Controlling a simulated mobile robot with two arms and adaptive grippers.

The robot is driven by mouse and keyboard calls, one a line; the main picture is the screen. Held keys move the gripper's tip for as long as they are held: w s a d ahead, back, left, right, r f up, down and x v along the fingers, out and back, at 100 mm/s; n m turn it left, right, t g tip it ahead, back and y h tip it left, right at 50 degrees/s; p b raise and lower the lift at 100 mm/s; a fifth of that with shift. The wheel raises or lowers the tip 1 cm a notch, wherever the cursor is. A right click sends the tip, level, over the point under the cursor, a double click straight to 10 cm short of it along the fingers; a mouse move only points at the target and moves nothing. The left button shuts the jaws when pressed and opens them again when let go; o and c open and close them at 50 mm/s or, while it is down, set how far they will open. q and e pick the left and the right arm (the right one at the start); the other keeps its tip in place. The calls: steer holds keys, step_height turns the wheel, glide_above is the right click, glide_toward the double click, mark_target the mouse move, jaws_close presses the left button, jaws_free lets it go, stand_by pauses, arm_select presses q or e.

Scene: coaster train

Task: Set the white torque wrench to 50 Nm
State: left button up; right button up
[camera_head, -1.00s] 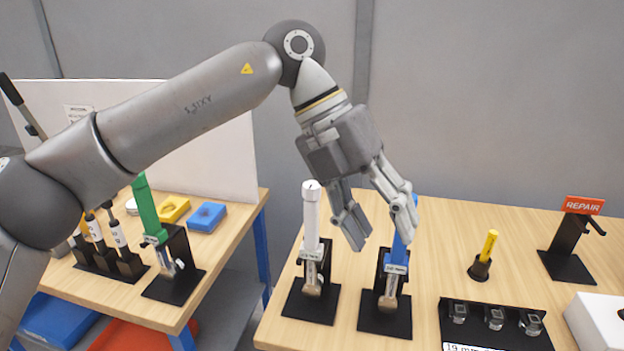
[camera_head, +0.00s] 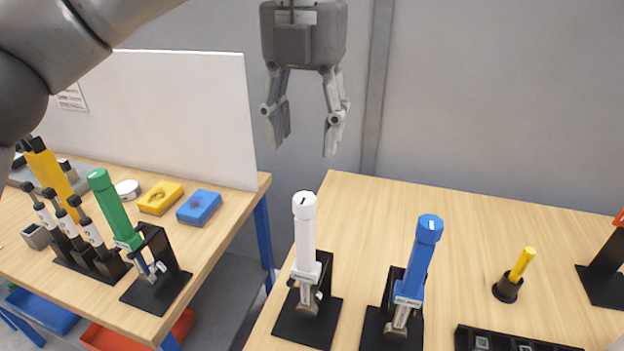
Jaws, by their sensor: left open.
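The white torque wrench (camera_head: 304,235) stands upright in a black stand on the right-hand table, with its white handle on top. A small dark mark shows on its top cap. A label sits lower on it, too small to read. My left gripper (camera_head: 305,142) hangs above and behind the white wrench, fingers pointing down, open and empty. It is apart from the wrench. My right gripper is not in view.
A blue wrench (camera_head: 418,260) stands close to the right of the white one. A yellow tool (camera_head: 521,264) is farther right. A green wrench (camera_head: 111,208) stands on the left table (camera_head: 228,215). A gap separates the tables.

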mark_target(305, 198)
arm_select(q)
steer(key=f, duration=0.3)
steer(key=s+f, duration=0.1)
steer(key=f, duration=0.1)
steer(key=shift+s+a+f, duration=0.1)
steer(key=shift+a+f, duration=0.15)
steer(key=shift+f, duration=0.1)
steer(key=f, duration=0.2)
steer(key=f+p, duration=0.1)
steer(key=f, duration=0.1)
steer(key=shift+w+d, duration=0.1)
steer(key=shift+w, duration=0.1)
steer(key=shift+f, duration=0.1)
steer(key=shift+c, duration=0.4)
steer(key=c, duration=0.9)
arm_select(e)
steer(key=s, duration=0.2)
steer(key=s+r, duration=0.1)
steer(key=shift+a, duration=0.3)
